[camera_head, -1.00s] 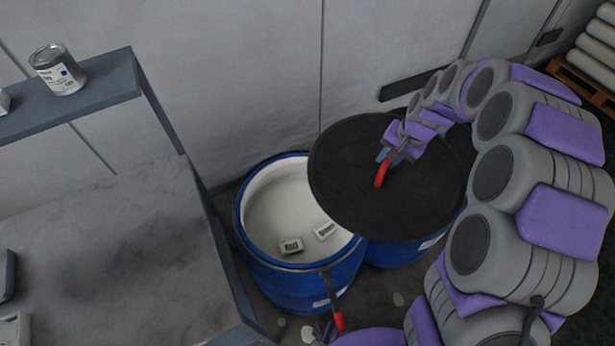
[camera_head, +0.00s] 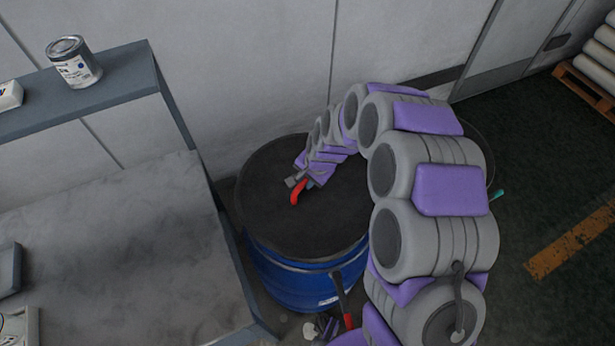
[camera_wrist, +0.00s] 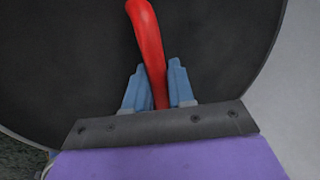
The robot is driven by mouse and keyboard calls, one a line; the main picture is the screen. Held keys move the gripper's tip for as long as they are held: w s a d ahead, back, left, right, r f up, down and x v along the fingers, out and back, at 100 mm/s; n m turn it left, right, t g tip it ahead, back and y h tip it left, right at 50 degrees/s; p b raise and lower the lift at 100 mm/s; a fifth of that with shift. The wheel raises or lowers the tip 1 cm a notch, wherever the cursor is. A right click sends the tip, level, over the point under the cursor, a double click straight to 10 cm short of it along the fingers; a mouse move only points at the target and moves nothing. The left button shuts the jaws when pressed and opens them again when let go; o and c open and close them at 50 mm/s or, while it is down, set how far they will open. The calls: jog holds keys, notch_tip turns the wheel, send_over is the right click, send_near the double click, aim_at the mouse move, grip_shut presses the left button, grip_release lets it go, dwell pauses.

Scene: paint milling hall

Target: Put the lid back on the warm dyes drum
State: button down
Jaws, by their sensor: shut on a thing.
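The black round lid (camera_head: 270,215) covers the top of the blue drum (camera_head: 300,285) in the head view. I cannot tell whether it rests on the rim or hangs just above it. My gripper (camera_head: 298,186) is shut on the lid's red handle (camera_head: 297,194). In the wrist view, the blue fingers (camera_wrist: 160,88) stand on either side of the red handle (camera_wrist: 146,35), with the black lid (camera_wrist: 70,60) behind. The drum's opening and its contents are hidden under the lid.
A grey bench (camera_head: 110,240) with a raised shelf (camera_head: 125,90) stands left of the drum, close to it. A paint can (camera_head: 75,63) sits on the shelf. A second drum behind my arm is mostly hidden. Open floor (camera_head: 545,190) lies to the right; a pallet (camera_head: 590,90) is at the far right.

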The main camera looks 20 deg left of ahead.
aim_at(312, 189)
jog(key=shift+d+f+b, duration=0.3)
jog(key=shift+d+f, duration=0.1)
jog(key=shift+d, duration=0.3)
jog(key=shift+d+f+b, duration=0.3)
jog(key=shift+d+f, duration=0.05)
jog(key=shift+d, duration=0.3)
jog(key=shift+d+f, duration=0.1)
jog(key=shift+f, duration=0.25)
jog(key=shift+a+f+b, duration=0.55)
jog(key=shift+a+f, duration=0.4)
jog(key=shift+f, duration=0.15)
jog(key=shift+w+a+f, duration=0.1)
jog(key=shift+a+f, duration=0.05)
jog(key=shift+a, duration=0.15)
jog(key=shift+d+r, duration=0.2)
jog(key=shift+d, duration=0.35)
jog(key=shift+d+r, duration=0.15)
jog(key=shift+d, duration=0.4)
jog(key=shift+s+a+f, duration=0.1)
jog(key=shift+a+f, duration=0.15)
jog(key=shift+a, duration=0.45)
jog(key=shift+s+a+f, duration=0.1)
jog(key=shift+a+f, duration=0.15)
jog(key=shift+a, duration=0.4)
jog(key=shift+d+r, duration=0.2)
jog(key=shift+d, duration=0.55)
jog(key=shift+a+f, duration=0.5)
jog(key=shift+a, duration=0.15)
jog(key=shift+d+f, duration=0.15)
jog(key=shift+d, duration=0.45)
